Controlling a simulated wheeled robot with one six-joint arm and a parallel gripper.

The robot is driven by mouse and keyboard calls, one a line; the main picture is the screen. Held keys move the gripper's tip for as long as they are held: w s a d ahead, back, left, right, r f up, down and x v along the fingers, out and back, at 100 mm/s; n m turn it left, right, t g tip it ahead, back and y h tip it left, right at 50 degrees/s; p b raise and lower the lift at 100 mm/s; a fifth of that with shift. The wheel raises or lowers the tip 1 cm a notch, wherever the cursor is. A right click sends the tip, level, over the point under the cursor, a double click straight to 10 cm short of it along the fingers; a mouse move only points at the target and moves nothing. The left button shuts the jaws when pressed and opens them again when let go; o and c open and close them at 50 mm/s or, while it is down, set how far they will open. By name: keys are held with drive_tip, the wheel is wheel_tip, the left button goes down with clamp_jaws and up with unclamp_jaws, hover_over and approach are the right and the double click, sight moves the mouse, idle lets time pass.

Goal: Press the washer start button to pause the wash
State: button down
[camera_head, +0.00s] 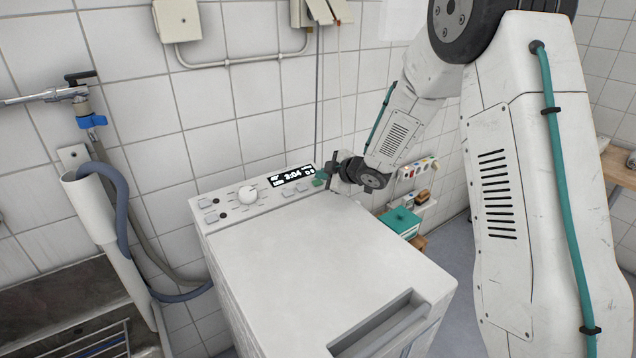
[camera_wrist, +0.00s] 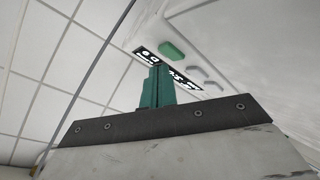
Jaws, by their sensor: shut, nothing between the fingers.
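The white washer (camera_head: 310,255) stands against the tiled wall, with its control panel along the back top edge. Its lit display (camera_head: 291,176) reads 2:04 in the head view and also shows in the wrist view (camera_wrist: 187,82). The green start button (camera_head: 319,182) is at the panel's right end; it shows in the wrist view (camera_wrist: 172,50) just beyond my fingertips, to their upper right. My gripper (camera_head: 327,177) is shut and empty at the panel's right end, close to the button. Its green fingers (camera_wrist: 157,78) overlap the display in the wrist view. Contact with the button cannot be told.
A white dial (camera_head: 248,195) and several small buttons sit left of the display. A tap (camera_head: 82,105) and grey hose (camera_head: 122,200) are at left. A shelf with a teal box (camera_head: 399,222) is behind the washer's right side. The washer top is clear.

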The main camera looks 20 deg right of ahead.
drive_tip(key=shift+w+f, duration=0.1)
drive_tip(key=shift+f, duration=0.25)
drive_tip(key=shift+w+f, duration=0.1)
drive_tip(key=shift+f, duration=0.3)
idle(0.5)
drive_tip(key=shift+r, duration=0.1)
drive_tip(key=shift+s+r, duration=0.25)
drive_tip(key=shift+r, duration=0.45)
drive_tip(key=shift+s+d+r, duration=0.1)
drive_tip(key=shift+s+r, duration=0.1)
drive_tip(key=shift+r, duration=0.6)
drive_tip(key=shift+s+d+r, duration=0.1)
drive_tip(key=shift+s+r, duration=0.15)
drive_tip(key=shift+r, duration=0.55)
drive_tip(key=shift+s+d+r, duration=0.1)
drive_tip(key=shift+s+r, duration=0.1)
drive_tip(key=shift+r, duration=0.6)
